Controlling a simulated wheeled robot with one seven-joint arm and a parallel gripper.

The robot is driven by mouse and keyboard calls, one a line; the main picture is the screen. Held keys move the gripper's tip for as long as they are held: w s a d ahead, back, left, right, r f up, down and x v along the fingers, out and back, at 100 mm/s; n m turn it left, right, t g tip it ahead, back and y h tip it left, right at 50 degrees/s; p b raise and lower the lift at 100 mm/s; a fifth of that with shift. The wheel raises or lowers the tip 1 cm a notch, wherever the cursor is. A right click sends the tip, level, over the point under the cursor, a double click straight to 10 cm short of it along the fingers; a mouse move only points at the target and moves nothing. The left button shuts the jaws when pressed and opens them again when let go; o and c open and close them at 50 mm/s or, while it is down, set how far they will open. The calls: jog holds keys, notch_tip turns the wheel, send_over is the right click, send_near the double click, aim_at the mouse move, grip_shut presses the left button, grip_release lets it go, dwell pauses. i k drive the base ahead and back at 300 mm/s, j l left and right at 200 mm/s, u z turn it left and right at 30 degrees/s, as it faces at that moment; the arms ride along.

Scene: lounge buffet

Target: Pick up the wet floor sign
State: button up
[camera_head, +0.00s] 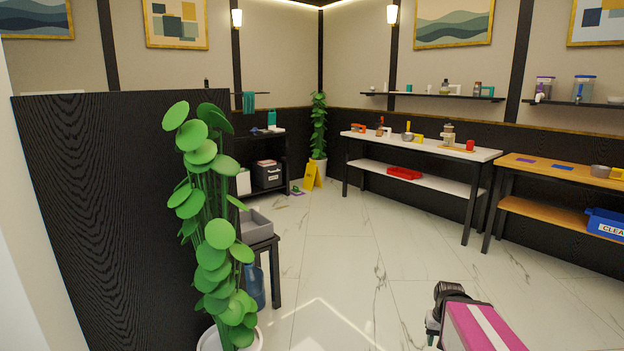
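The wet floor sign (312,176) is a yellow folding sign standing upright on the floor at the far end of the room. It stands just in front of a white plant pot in the back corner, to the right of a dark shelf unit. Any writing on it is too small to read. The dark end of my arm, with my gripper (447,293), shows at the bottom right, far from the sign. Its fingers cannot be made out.
A tall potted plant (218,235) and dark partition (110,200) stand close on the left. A small dark stand with a grey bin (254,226) is behind the plant. A white-topped table (470,154) and wooden table (545,171) line the right. The tiled floor (345,240) between is mostly clear.

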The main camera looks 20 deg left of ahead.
aim_at(312, 177)
jog(key=i+j+u, duration=0.25)
jog(key=i, duration=0.2)
jog(key=i+u, duration=0.2)
jog(key=i, duration=0.25)
jog(key=i+u, duration=0.2)
jog(key=i, duration=4)
jog(key=i+j, duration=0.1)
jog(key=i, duration=1.9)
jog(key=i+z, duration=0.1)
jog(key=i, duration=1.95)
